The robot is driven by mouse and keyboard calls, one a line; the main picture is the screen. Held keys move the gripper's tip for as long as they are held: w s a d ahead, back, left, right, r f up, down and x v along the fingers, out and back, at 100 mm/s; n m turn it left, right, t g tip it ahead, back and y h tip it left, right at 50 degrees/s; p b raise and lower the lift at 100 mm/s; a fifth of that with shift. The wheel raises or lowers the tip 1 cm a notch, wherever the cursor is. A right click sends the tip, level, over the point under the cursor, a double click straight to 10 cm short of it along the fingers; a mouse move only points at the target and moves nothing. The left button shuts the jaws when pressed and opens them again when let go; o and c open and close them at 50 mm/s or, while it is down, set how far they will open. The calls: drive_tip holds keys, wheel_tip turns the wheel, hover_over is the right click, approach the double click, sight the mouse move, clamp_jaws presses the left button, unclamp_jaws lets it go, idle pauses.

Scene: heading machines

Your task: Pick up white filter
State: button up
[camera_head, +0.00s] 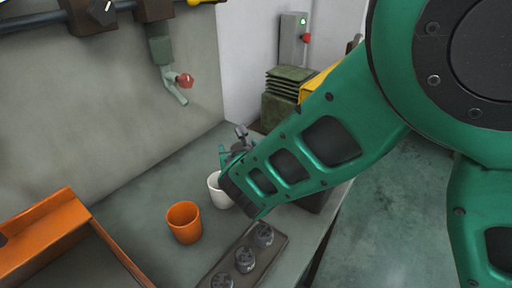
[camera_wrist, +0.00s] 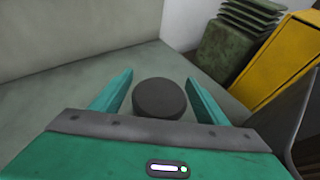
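A white cup-shaped piece, the only white filter-like thing I see, (camera_head: 219,190) stands upright on the grey bench, its right side partly covered by my arm. My gripper (camera_wrist: 159,76) is open, its two green fingers apart. In the wrist view a dark grey round-topped object (camera_wrist: 159,98) lies between the fingers, with gaps showing on both sides. The white piece is not seen in the wrist view. In the head view my arm hides most of the gripper, which is just behind the white piece.
An orange cup (camera_head: 184,222) stands left of the white piece. A dark tray (camera_head: 217,267) with several dark knobs lies in front. An orange bin (camera_head: 40,238) is at left. A yellow cabinet (camera_wrist: 283,62) and green stack (camera_wrist: 226,48) stand beyond the bench.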

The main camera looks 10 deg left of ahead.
drive_tip(key=c, duration=1.1)
drive_tip(key=shift+r, duration=0.1)
